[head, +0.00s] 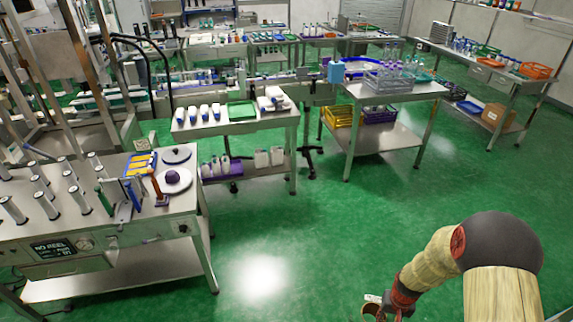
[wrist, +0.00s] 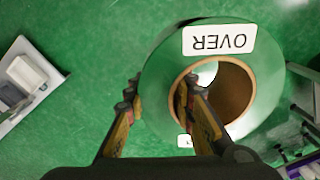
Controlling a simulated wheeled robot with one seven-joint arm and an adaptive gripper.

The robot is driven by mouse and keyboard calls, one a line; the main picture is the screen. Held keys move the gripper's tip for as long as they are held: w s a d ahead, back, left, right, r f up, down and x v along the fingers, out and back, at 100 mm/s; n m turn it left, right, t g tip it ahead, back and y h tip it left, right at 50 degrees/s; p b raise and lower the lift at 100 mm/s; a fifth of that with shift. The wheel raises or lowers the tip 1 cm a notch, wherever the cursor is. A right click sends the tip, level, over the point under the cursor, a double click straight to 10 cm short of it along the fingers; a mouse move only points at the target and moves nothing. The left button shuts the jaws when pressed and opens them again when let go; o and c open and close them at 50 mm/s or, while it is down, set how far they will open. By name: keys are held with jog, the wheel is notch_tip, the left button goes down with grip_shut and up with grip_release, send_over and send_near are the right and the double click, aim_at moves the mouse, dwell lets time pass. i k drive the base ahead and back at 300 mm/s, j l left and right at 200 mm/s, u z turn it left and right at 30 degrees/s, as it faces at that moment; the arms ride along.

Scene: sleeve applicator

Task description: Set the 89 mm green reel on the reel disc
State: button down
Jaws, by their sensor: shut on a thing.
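The green reel (wrist: 161,57) fills the upper middle of the wrist view, with a brown core and a white label reading OVER upside down. My gripper (wrist: 160,98) is shut on its wall, one finger inside the core and the other outside. In the head view my gripper (head: 386,303) is at the bottom edge, over the floor, with only a small part of the reel's core showing.
A table with white bottles and a green tray (head: 241,111) stands behind. Open green floor (head: 300,240) lies between bench and gripper.

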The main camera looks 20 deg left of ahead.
aim_at(173, 180)
jog(key=i+j+u, duration=0.85)
jog(key=u, duration=0.15)
jog(key=i, duration=0.1)
